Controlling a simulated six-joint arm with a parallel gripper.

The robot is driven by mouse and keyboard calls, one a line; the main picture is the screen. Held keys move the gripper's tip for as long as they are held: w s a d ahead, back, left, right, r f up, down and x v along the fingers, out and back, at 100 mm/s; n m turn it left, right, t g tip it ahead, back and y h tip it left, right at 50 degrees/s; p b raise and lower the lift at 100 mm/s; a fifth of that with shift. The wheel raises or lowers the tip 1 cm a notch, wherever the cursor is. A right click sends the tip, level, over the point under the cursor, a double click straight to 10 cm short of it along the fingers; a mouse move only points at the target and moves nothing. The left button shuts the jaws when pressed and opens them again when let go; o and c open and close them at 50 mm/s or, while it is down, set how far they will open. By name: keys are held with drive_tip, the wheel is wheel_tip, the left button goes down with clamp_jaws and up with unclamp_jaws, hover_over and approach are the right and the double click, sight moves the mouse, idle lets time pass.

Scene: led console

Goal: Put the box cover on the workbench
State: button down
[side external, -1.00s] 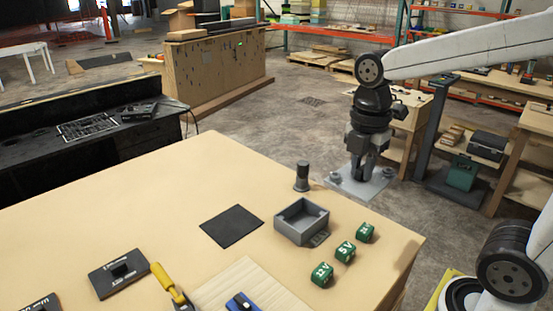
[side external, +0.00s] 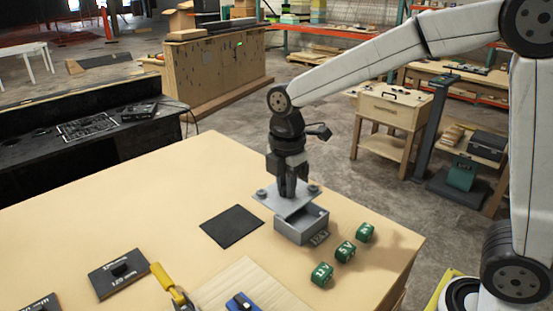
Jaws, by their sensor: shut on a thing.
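The box cover is a light grey square plate (side external: 296,207) with round knobs at its corners. My gripper (side external: 287,190) is shut on it near the middle and holds it roughly level. The grey open box (side external: 301,230) sits on the tan workbench (side external: 130,205). In the picture the cover overlaps the rear left part of the box. It seems to be above the bench, but I cannot tell the height of the gap. The cover hides the back of the box.
A flat black square (side external: 231,226) lies left of the box. Several green labelled blocks, one marked 5V (side external: 345,251), stand right of it. A yellow-handled tool (side external: 163,277), a blue item (side external: 242,302) and a dark panel (side external: 120,273) lie in front.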

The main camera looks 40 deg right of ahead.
drive_tip(key=shift+w+a+f, duration=0.75)
drive_tip(key=shift+w+a, duration=0.05)
drive_tip(key=shift+a, duration=0.1)
drive_tip(key=w+a+f, duration=0.1)
drive_tip(key=w+f, duration=0.3)
drive_tip(key=w, duration=0.5)
approach(230, 225)
drive_tip(key=shift+s+d+f, duration=0.2)
drive_tip(key=shift+s+f, duration=0.45)
drive_tip(key=shift+s, duration=0.15)
drive_tip(key=shift+w+a+f, duration=0.1)
drive_tip(key=shift+w+f, duration=0.45)
drive_tip(key=shift+f, duration=0.05)
drive_tip(key=shift+f, duration=0.1)
drive_tip(key=shift+w+f, duration=0.25)
drive_tip(key=shift+f, duration=1.5)
